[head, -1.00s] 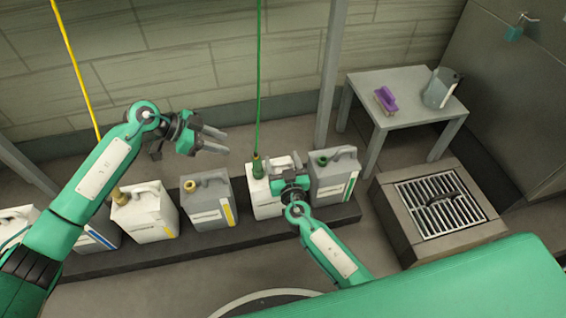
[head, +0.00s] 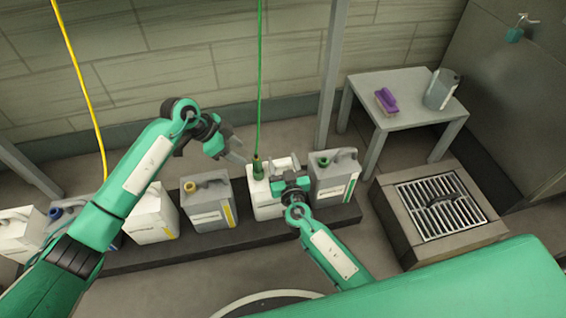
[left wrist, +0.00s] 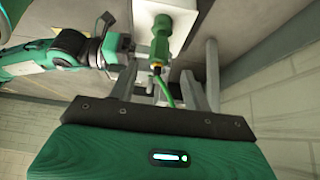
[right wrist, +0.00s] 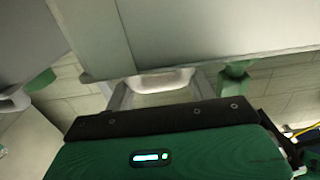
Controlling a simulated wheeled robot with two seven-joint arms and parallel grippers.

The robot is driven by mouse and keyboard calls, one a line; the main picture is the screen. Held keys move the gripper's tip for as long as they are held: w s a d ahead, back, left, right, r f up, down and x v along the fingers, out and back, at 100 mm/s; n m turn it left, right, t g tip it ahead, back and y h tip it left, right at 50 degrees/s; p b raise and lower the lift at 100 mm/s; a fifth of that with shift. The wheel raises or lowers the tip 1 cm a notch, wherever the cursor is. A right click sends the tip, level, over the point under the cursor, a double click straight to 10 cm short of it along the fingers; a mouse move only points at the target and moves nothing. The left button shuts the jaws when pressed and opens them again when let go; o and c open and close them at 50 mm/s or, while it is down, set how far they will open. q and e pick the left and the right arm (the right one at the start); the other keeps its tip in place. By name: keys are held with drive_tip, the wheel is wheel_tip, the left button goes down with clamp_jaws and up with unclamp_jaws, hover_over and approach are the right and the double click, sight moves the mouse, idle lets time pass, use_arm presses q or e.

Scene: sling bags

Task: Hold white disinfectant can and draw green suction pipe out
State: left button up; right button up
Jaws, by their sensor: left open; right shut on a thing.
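The white disinfectant can (head: 264,203) stands upright on the low dark plinth, between two grey cans. The green suction pipe (head: 258,167) stands in its opening, with a green hose rising from it. My right gripper (head: 289,170) is shut on the can's handle, which shows between the fingers in the right wrist view (right wrist: 160,82). My left gripper (head: 240,159) is open and empty, just left of the pipe's top. In the left wrist view the pipe's green fitting (left wrist: 161,42) lies ahead between the spread fingers, apparently not gripped.
Grey cans (head: 207,203) (head: 334,178) flank the white can closely. More cans stand to the left, partly behind my left arm, with a yellow hose (head: 84,80) above them. A grey table (head: 403,112) and floor grate (head: 440,203) are at right.

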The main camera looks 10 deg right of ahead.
sight(254, 162)
use_arm(q)
drive_tip(key=shift+x, duration=4)
clamp_jaws()
wheel_tip(254, 162, up, 22)
idle(1.6)
idle(0.3)
drive_tip(key=shift+r, duration=1.95)
